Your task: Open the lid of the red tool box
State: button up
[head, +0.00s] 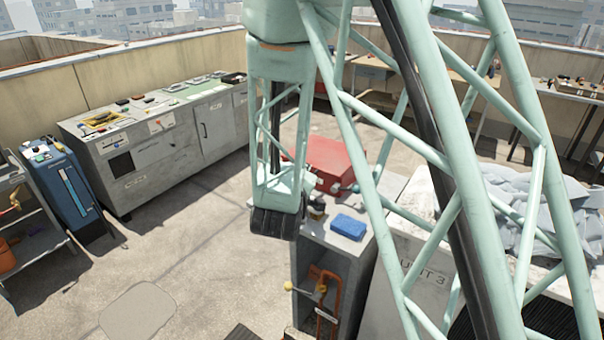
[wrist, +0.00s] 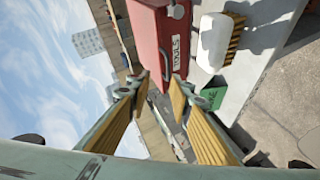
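The red tool box (head: 328,157) sits on top of a grey cabinet, partly hidden behind my arm in the head view. Its top looks flat and its lid appears shut. In the wrist view the red tool box (wrist: 150,32) is at the top centre, with a white lettered label and a pale metal piece on its side. My gripper (wrist: 157,86) is open, its two yellow-padded fingers spread, with tips close to the box's near end. I cannot tell whether a tip touches the box. In the head view the fingers are mostly hidden.
A blue sponge (head: 348,227) lies on the cabinet in front of the box. A white brush (wrist: 214,42) and a green object (wrist: 212,96) lie beside the box. A white unit (head: 420,262) with a grey sheet stands right. Open floor (head: 190,240) lies left.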

jog(key=shift+s+a+f+n+t+h+b, duration=0.1)
jog(key=shift+s+a+f+n+t+h, duration=0.2)
jog(key=shift+f+n, duration=0.35)
jog(key=shift+s+a+f+n+t+h+b, duration=0.15)
jog(key=shift+a+f+n+t+h, duration=0.2)
jog(key=shift+f, duration=0.35)
jog(key=shift+s+a+f+n+t+h+b, duration=0.15)
jog(key=shift+s+a+f+n+t, duration=0.15)
jog(key=shift+f+n, duration=0.35)
jog(key=shift+w, duration=0.2)
jog(key=shift+b+x, duration=1.05)
jog(key=shift+x, duration=5.7)
jog(key=shift+a, duration=0.1)
jog(key=shift+c, duration=0.5)
jog(key=shift+f, duration=0.15)
grip_shut()
